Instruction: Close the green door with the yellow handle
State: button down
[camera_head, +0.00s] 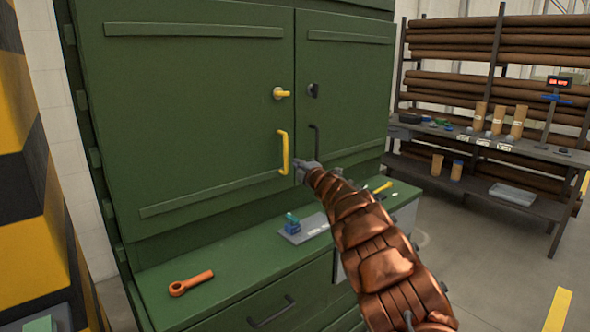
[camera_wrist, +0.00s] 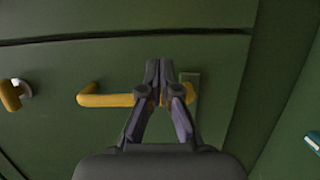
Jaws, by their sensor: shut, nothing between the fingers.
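The green door with the yellow handle (camera_head: 200,110) is the left door of a green cabinet. It looks flush or nearly flush with the right door; a small gap cannot be ruled out. Its upright yellow handle (camera_head: 283,153) is near its right edge, with a yellow latch knob (camera_head: 282,93) above. My gripper (camera_head: 303,170) is beside the handle's lower end, close to the door seam. In the wrist view my gripper (camera_wrist: 158,68) is shut and empty, its fingers in front of the yellow handle (camera_wrist: 105,99) and hiding part of it. Whether they touch the door is unclear.
The right door (camera_head: 345,80) has a black handle (camera_head: 316,140). Below, the cabinet's ledge holds an orange wrench (camera_head: 191,283), a blue item (camera_head: 292,226) and a grey plate (camera_head: 308,229). A dark workbench and rack of brown rolls (camera_head: 455,80) stand at right. Floor between is clear.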

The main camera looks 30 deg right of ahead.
jog(key=s+d+b, duration=0.1)
jog(key=s+d, duration=0.1)
jog(key=s, duration=0.8)
jog(key=shift+d+b, duration=0.15)
jog(key=shift+b, duration=0.15)
jog(key=shift+r, duration=0.15)
jog(key=s+r+m+g+h+p, duration=0.2)
jog(key=s+m+g+h, duration=0.2)
jog(key=s+m, duration=0.3)
jog(key=s+r+m+g+h+p, duration=0.2)
jog(key=s+r+m+g+h, duration=0.15)
jog(key=s+m, duration=0.35)
jog(key=s+a+f+m+g+y+p, duration=0.1)
jog(key=s+a+f+g, duration=0.3)
jog(key=s+a, duration=0.6)
jog(key=s+a+f+m+g+y+p, duration=0.1)
jog(key=s+a+f+g+y, duration=0.3)
jog(key=s+a, duration=0.7)
jog(key=s+a+f+m+g+y+p, duration=0.1)
jog(key=s+a+f, duration=0.5)
jog(key=s, duration=1.6)
jog(key=a+g+y+p, duration=0.1)
jog(key=a+g+y, duration=0.1)
jog(key=a+g, duration=0.1)
jog(key=shift+a+m, duration=0.3)
jog(key=shift+a, duration=0.4)
